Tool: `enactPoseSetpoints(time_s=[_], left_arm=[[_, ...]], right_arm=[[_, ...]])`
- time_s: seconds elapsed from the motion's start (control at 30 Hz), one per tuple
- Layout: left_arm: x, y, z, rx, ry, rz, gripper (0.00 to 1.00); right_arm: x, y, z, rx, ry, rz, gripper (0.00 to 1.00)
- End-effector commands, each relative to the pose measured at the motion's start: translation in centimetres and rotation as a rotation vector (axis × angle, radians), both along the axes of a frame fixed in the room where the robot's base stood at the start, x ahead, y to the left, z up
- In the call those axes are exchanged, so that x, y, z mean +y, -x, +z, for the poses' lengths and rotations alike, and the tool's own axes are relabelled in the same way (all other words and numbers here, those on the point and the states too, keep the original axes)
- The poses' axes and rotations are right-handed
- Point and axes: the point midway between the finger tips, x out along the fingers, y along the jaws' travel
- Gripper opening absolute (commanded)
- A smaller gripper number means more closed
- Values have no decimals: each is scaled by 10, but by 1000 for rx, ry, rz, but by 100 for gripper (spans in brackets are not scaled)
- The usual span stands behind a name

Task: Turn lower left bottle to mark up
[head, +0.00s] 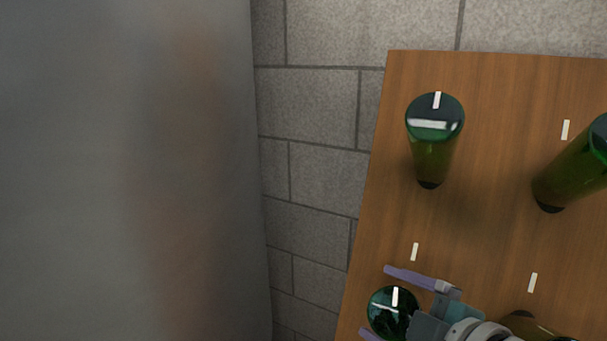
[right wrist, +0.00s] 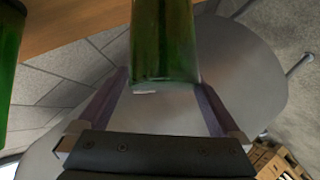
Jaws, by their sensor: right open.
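The lower left bottle (head: 383,318) is dark green and shows its round base, with a white mark (head: 395,296) near the top of that base. My right gripper (head: 376,301) is open around it, one purple finger above the base and one below. In the right wrist view the bottle (right wrist: 165,45) lies between the two open fingers (right wrist: 163,84), with a gap on each side. Its white mark shows there at the base edge. A white board mark (head: 414,252) sits above this bottle. My left gripper is not in view.
The wooden board (head: 490,150) holds an upper left bottle (head: 433,160), an upper right bottle (head: 572,178) and a lower right bottle (head: 525,325), partly hidden by my right arm. A block wall (head: 310,100) stands behind. A large blurred grey surface (head: 120,170) fills the left.

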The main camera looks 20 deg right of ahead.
Motion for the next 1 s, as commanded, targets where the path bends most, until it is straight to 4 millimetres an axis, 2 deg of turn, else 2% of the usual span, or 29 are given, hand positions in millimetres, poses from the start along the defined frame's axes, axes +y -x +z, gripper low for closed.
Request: enactPoseSetpoints(time_s=[0.03, 0.2, 0.33, 0.43, 0.57, 1.0], left_arm=[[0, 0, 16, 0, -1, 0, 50], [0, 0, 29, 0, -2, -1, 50], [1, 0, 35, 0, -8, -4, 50], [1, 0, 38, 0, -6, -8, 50], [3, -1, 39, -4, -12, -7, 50], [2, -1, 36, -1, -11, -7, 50]], right_arm=[[-9, -23, 72, -163, -3, -10, 100], [-10, -23, 117, -164, 0, -7, 100], [-10, -23, 145, -163, -2, -8, 100], [-7, -23, 159, -159, -10, -6, 100], [-7, -22, 167, -151, -10, -6, 100], [-6, -22, 163, -136, -1, -1, 100]])
